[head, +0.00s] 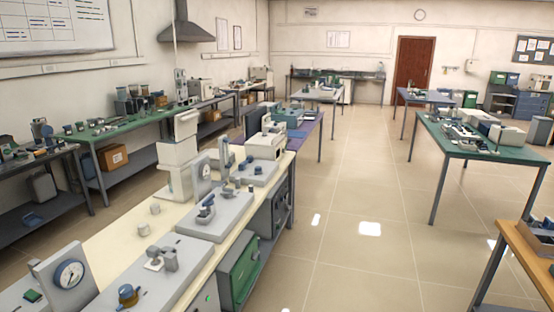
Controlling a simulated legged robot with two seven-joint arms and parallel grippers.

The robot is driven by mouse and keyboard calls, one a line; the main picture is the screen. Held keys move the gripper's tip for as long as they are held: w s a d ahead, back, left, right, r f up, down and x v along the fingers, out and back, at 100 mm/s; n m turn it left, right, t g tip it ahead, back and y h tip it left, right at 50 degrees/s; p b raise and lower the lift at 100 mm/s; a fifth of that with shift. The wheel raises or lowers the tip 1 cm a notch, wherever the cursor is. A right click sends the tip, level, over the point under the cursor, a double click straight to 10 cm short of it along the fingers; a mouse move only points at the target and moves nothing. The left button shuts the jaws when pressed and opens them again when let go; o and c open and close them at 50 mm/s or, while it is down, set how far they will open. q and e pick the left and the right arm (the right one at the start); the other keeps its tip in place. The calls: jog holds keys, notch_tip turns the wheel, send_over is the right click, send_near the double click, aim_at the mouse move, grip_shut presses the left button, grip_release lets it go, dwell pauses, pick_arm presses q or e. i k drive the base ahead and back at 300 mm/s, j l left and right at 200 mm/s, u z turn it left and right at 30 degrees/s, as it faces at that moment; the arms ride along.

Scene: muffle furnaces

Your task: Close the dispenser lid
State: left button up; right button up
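No gripper of mine shows in the head view. I cannot tell for sure which thing is the dispenser. A tall white unit (176,165) stands at the back edge of the long cream-topped bench (115,240), with a separate-looking white block (187,123) at its top. Whether that block is a lid, and whether it is open or shut, is too small to tell. A boxy white instrument (266,143) stands farther along the same bench.
Grey instruments with dials (69,274) crowd the near bench. A green box (238,268) sits beneath it. Green-topped benches stand at the left (133,130) and right (508,152). An orange-topped table (522,252) is at the lower right. The tiled floor (365,190) between is clear.

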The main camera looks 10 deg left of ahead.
aim_at(185, 123)
jog(key=i+l+u, duration=0.2)
jog(key=i+u, duration=0.2)
jog(key=i+l+u, duration=0.95)
jog(key=u, duration=0.3)
jog(key=i+l+u, duration=0.2)
jog(key=u, duration=0.3)
